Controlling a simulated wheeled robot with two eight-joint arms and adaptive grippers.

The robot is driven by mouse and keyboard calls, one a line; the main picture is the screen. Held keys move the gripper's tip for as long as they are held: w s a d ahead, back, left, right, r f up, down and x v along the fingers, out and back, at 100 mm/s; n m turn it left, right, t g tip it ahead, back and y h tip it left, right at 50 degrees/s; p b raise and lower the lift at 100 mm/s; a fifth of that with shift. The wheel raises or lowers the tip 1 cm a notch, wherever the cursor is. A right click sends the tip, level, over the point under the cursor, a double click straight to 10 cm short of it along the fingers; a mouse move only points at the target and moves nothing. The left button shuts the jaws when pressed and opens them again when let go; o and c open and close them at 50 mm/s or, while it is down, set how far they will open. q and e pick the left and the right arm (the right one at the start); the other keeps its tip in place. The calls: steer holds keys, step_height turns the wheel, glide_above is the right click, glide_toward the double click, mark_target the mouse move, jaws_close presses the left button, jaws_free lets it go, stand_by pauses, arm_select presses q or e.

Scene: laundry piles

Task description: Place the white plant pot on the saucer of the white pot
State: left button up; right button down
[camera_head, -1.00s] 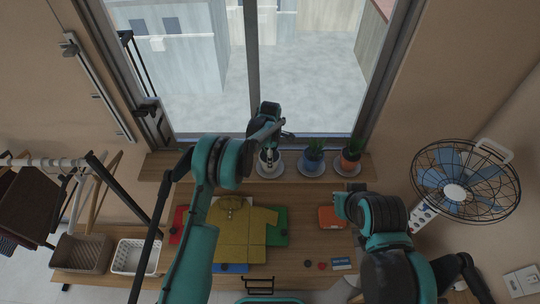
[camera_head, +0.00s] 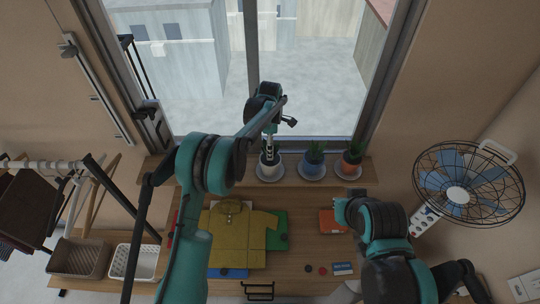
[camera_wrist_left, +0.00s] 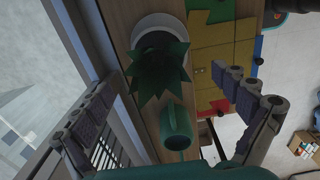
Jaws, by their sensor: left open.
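The white plant pot (camera_head: 270,169) with its dark spiky plant stands upright on the sill, within the light saucer (camera_head: 271,177) as seen from above. My left gripper (camera_head: 269,148) is directly over the pot, pointing down at it. In the left wrist view the plant (camera_wrist_left: 160,68) lies ahead between the spread fingers, which are apart from it; the pot's white rim (camera_wrist_left: 163,20) shows behind the leaves. The leaves hide most of the pot's contact with the saucer. My right arm is folded at the lower right and its fingers do not show.
A blue pot (camera_head: 313,160) and a terracotta pot (camera_head: 351,161) stand on saucers to the right. The window is behind; a yellow shirt (camera_head: 238,232) lies on the table, and a fan (camera_head: 468,183) stands right.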

arm_select(q)
steer(key=shift+r, duration=1.7)
steer(key=s+a+r+m+t, duration=0.3)
steer(key=s+a+r+m, duration=0.6)
steer(key=s+r, duration=0.55)
steer(key=s+a+f+m+t, duration=0.1)
steer(key=s+a+m, duration=0.3)
steer(key=s, duration=0.5)
steer(key=s+a+f+m+t, duration=0.1)
steer(key=s+a+m+t, duration=0.2)
steer(key=s, duration=0.7)
steer(key=shift+a+m, duration=0.85)
steer(key=shift+m, duration=0.15)
steer(key=shift+f, duration=0.1)
step_height(320, 180, down, 30)
steer(key=b, duration=3)
